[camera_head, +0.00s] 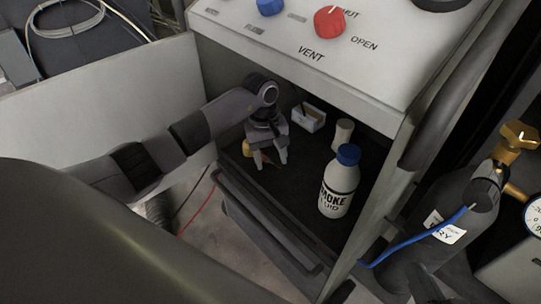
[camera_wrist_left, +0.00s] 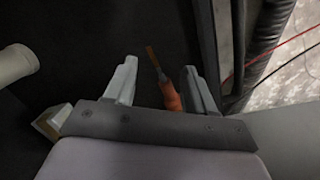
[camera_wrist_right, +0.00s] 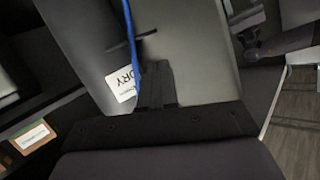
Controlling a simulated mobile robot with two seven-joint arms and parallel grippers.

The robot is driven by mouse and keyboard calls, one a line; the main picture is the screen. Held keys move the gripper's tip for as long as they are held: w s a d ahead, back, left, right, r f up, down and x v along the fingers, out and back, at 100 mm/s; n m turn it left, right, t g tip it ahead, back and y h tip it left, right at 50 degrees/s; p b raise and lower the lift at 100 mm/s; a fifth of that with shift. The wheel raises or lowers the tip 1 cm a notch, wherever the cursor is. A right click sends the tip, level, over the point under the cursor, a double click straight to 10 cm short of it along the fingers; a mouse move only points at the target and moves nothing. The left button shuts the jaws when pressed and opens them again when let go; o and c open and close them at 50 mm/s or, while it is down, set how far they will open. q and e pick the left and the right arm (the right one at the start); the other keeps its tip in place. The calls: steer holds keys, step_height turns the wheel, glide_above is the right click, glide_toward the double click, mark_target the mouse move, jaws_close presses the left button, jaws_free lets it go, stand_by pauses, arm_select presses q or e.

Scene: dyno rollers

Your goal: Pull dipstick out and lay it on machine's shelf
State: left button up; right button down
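My left gripper (camera_head: 268,160) reaches down over the dark shelf (camera_head: 285,190) inside the machine. Its fingers are apart in the left wrist view (camera_wrist_left: 158,75). A short tool with an orange handle (camera_wrist_left: 170,95) and a thin brownish end lies below, between the fingertips in that view and not gripped. In the head view, a small orange-yellow part (camera_head: 247,148) shows beside the gripper, mostly hidden. I cannot tell whether this tool is the dipstick. My right gripper (camera_wrist_right: 155,68) has its fingers together in front of a grey cylinder with a "DRY" label (camera_wrist_right: 125,84).
A white smoke fluid bottle (camera_head: 339,186) with a blue cap stands on the shelf's right. Behind are a white cylinder (camera_head: 343,133) and a small open box (camera_head: 309,118). The panel above has a red knob (camera_head: 329,22). A blue hose (camera_head: 420,236) crosses the cylinder.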

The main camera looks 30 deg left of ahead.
arm_select(q)
steer(key=r, duration=0.2)
steer(key=r+p, duration=0.1)
steer(key=r, duration=0.1)
steer(key=r+p, duration=0.1)
steer(key=r, duration=0.1)
steer(key=shift+a+r, duration=0.15)
steer(key=shift+a, duration=0.25)
steer(key=shift+r+p, duration=0.3)
steer(key=shift+r, duration=0.1)
arm_select(e)
steer(key=shift+w+a+r+m+g, duration=0.2)
steer(key=shift+a+m+g, duration=0.1)
steer(key=shift+a+g, duration=0.3)
